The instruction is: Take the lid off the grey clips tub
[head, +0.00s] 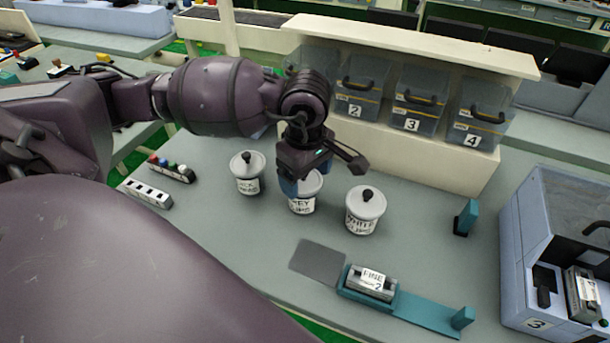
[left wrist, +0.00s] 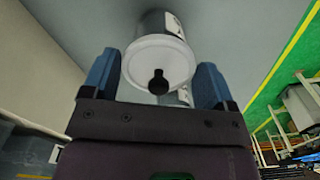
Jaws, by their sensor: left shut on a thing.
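The grey clips tub (head: 302,206) is the middle of three small white tubs on the table. Its label is partly covered and reads "EY" and "IPS". It stands upright. Its pale lid (head: 313,185) sits at the top, partly hidden by my left gripper (head: 307,178), which reaches down from above. The left gripper is shut on the lid, with its blue fingers on opposite sides of the rim. In the left wrist view the lid (left wrist: 146,58) shows between the fingers, with its black knob (left wrist: 158,82). I see no gap between lid and tub. My right gripper is not in view.
A lidded tub (head: 248,175) stands close on the left and the white clips tub (head: 364,211) close on the right. A teal fixture (head: 425,314) holds a labelled block in front. Numbered clear bins (head: 413,97) stand behind.

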